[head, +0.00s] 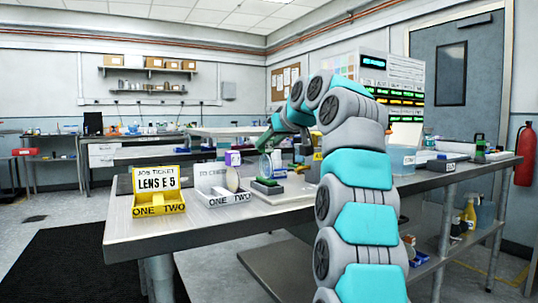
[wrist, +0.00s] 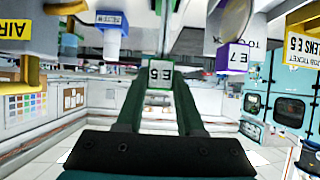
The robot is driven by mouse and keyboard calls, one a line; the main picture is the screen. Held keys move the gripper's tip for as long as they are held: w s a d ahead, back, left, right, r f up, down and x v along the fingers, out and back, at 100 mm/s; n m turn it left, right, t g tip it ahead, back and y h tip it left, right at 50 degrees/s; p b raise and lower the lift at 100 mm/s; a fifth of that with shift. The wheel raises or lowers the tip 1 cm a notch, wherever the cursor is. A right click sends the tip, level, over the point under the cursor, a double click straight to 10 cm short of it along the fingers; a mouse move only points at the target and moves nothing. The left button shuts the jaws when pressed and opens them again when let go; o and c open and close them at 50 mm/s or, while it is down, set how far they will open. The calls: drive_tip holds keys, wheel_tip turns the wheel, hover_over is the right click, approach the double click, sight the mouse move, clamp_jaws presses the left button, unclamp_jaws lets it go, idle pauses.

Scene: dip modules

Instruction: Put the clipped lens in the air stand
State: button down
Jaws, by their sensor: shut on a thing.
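My gripper (wrist: 160,88) is shut on a green clip (wrist: 160,72) whose white label reads E5, upside down in the wrist view. In the head view my gripper (head: 265,142) is above the bench, with a thin, pale round lens (head: 266,165) below it. A dark green block (head: 267,187) is under the lens; I cannot tell whether they touch. The yellow stand marked AIR (wrist: 20,28) is at the left edge of the wrist view, apart from the held clip. A small yellow piece at the right of my gripper in the head view may be it.
A purple clip marked E7 (wrist: 235,58) holds another lens; it stands in a white two-slot tray (head: 222,198). A blue labelled stand (wrist: 110,22) is near AIR. The yellow tray (head: 158,206) carries a LENS E 5 ticket.

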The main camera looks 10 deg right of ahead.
drive_tip(key=shift+f+b, duration=0.3)
drive_tip(key=shift+f, duration=0.8)
drive_tip(key=shift+f, duration=0.15)
drive_tip(key=c, duration=0.5)
unclamp_jaws()
drive_tip(key=shift+c, duration=0.2)
drive_tip(key=shift+r, duration=0.25)
drive_tip(key=v, duration=1.2)
drive_tip(key=shift+f, duration=0.1)
